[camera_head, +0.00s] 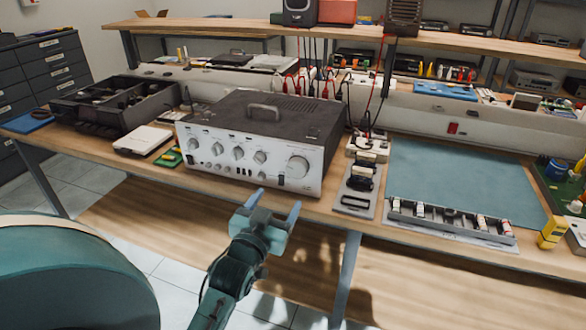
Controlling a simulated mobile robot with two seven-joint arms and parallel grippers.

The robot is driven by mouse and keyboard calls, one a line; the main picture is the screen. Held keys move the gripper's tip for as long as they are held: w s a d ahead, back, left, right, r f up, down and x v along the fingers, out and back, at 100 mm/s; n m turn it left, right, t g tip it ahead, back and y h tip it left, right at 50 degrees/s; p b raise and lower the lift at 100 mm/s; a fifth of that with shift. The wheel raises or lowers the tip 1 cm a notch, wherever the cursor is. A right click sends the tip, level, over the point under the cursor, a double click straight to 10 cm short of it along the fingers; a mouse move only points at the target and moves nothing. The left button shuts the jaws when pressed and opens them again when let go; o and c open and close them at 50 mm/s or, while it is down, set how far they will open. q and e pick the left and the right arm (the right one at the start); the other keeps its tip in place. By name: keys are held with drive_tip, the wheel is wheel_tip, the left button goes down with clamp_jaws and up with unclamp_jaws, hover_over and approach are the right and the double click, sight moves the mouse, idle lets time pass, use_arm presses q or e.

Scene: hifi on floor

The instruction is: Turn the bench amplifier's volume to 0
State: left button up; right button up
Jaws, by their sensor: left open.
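The bench amplifier (262,136) stands on the workbench, a dark box with a silver front panel and a handle on top. Its large knob (298,166) is at the right of the panel, with several smaller knobs to its left. The marks around the knobs are too small to read. My left gripper (272,204) is open and empty, in front of and below the panel's right half, apart from the large knob. Its two fingers point up toward the panel. My right gripper is not in view.
A black open bin (115,100) and a white flat box (143,139) lie left of the amplifier. A tray of small parts (450,218) and a green mat (460,175) lie to the right. A shelf (350,36) runs above. Cables hang behind the amplifier.

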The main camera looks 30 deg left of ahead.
sight(296, 171)
use_arm(q)
drive_tip(key=x, duration=1.1)
drive_tip(key=shift+w+d, duration=0.1)
drive_tip(key=shift+r, duration=0.1)
drive_tip(key=shift+c, duration=0.2)
drive_tip(key=c, duration=0.9)
